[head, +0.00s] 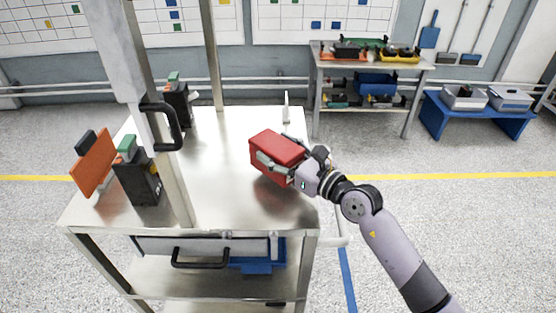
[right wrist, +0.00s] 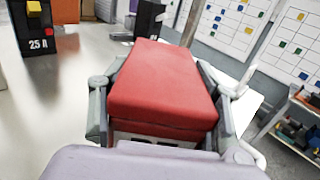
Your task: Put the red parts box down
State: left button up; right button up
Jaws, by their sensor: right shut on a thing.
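The red parts box (head: 276,148) is over the right part of the metal table top (head: 232,190) in the head view. My right gripper (head: 284,168) is shut on it, with fingers along its sides. A shadow lies on the table just below the box; I cannot tell whether the box touches the surface. In the right wrist view the red box (right wrist: 163,88) fills the middle, between the two fingers of the right gripper (right wrist: 165,110). My left gripper is not in view.
On the table's left stand black breaker units (head: 137,180) with green tops and an orange panel (head: 94,163). A grey post (head: 172,185) rises in front. A white upright piece (head: 286,107) stands at the back edge. The table middle is clear. A shelf table (head: 327,62) stands behind.

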jog(key=shift+f, duration=1.25)
jog(key=o, duration=1.6)
jog(key=shift+c, duration=0.2)
jog(key=b+v, duration=0.2)
jog(key=v, duration=0.9)
jog(key=shift+d, duration=0.15)
jog(key=shift+s+d, duration=0.25)
jog(key=shift+s, duration=0.1)
